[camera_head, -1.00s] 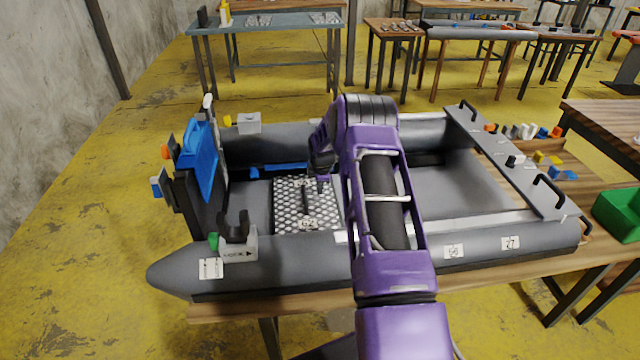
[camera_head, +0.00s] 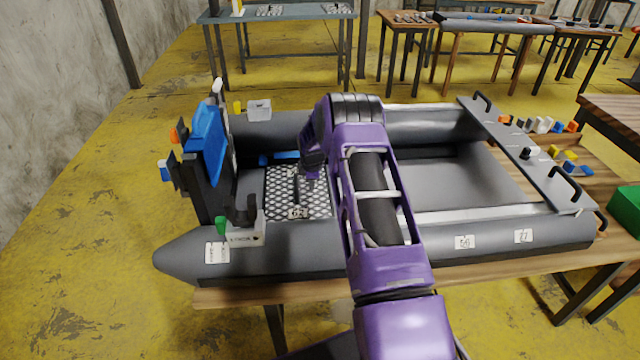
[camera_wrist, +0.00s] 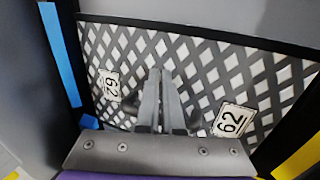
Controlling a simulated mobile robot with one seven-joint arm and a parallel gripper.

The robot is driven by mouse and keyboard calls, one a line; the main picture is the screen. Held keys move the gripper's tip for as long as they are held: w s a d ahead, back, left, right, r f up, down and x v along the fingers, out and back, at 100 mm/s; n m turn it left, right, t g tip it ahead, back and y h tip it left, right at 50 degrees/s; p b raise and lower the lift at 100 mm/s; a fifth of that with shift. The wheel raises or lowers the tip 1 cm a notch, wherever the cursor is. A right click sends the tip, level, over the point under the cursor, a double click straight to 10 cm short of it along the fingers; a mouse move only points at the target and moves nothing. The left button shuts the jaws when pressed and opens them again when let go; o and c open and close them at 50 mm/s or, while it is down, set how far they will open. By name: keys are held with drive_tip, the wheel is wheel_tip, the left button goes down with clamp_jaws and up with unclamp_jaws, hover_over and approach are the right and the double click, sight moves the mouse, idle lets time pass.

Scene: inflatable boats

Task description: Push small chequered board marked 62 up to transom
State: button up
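The small chequered board marked 62 (camera_head: 280,206) lies flat on the boat floor, left of my arm in the head view. Grey floor shows between its left edge and the dark transom (camera_head: 203,187). A dark handle (camera_head: 297,187) stands on the board. My gripper (camera_head: 311,180) is low over the board, right beside the handle; exact contact is hard to see. In the wrist view its fingers (camera_wrist: 162,100) are together over the chequered board (camera_wrist: 205,75), which shows two 62 labels. Dark shapes show on both sides of the fingers.
Grey tubes (camera_head: 330,245) flank the floor. A blue strip (camera_head: 279,157) lies along the far side, close to the board. A bracket with a black fork (camera_head: 243,215) sits on the near tube by the transom. Open floor (camera_head: 460,180) lies right of my arm.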

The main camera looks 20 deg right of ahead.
sight(292, 190)
drive_tip(key=shift+w+a+f, duration=0.1)
drive_tip(key=shift+w+a, duration=0.25)
drive_tip(key=shift+a, duration=1.1)
drive_tip(key=shift+w+a, duration=0.4)
drive_tip(key=shift+a, duration=1.05)
drive_tip(key=shift+w+a+f, duration=0.1)
drive_tip(key=shift+w+a, duration=0.25)
drive_tip(key=shift+a, duration=1.1)
drive_tip(key=shift+s+d+r, duration=0.1)
drive_tip(key=shift+s+d, duration=0.05)
drive_tip(key=shift+d, duration=0.45)
drive_tip(key=shift+s+d, duration=0.15)
drive_tip(key=shift+d, duration=0.4)
wheel_tip(292, 190, up, 9)
drive_tip(key=p, duration=0.4)
